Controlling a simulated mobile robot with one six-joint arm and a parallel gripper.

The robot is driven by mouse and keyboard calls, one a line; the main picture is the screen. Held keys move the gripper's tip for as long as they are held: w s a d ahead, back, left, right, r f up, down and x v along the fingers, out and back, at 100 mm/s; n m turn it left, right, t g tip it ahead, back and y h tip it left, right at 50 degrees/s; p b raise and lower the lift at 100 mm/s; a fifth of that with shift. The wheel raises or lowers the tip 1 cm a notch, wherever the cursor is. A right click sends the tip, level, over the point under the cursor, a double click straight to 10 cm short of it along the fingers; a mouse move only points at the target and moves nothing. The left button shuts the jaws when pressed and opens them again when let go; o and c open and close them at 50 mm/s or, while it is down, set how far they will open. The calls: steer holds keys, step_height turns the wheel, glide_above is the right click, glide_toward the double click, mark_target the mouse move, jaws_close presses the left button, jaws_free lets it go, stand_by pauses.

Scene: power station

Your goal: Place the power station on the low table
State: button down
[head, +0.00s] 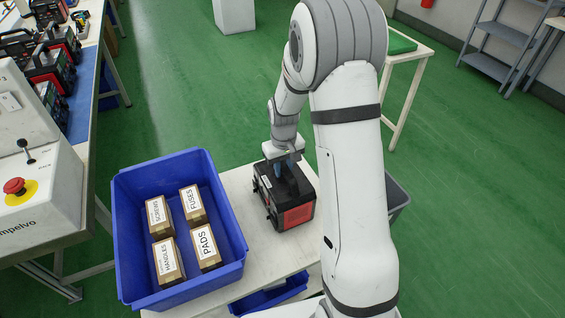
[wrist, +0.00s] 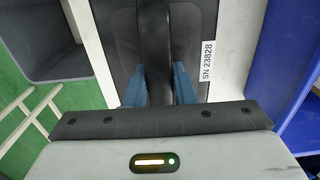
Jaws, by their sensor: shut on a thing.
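The power station (head: 293,212) is a black box with a red end panel. It is upright at the right part of the white low table (head: 252,238); I cannot tell whether its base touches the top. My gripper (head: 287,172) is above it, shut on its top handle. In the wrist view the blue fingertips (wrist: 160,86) press on both sides of the dark handle (wrist: 154,40). The power station's top (wrist: 190,40) carries a label reading SN 23828. My arm hides part of the table's right side.
A blue bin (head: 236,262) with several labelled boxes stands left of the power station. A grey bin (head: 397,194) is to the right. Several similar devices (head: 50,70) stand on the left bench.

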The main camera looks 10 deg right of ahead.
steer(key=shift+w+r, duration=0.1)
steer(key=c, duration=1.2)
jaws_free()
step_height(320, 180, up, 12)
steer(key=s+r+m+t, duration=0.1)
steer(key=s+r, duration=0.3)
steer(key=s, duration=0.8)
steer(key=s+r+m+t, duration=0.1)
steer(key=s+r, duration=0.2)
steer(key=s, duration=0.8)
steer(key=shift+s+a+r+p, duration=0.15)
steer(key=shift+s+r+p, duration=0.2)
steer(key=shift+r+p, duration=0.05)
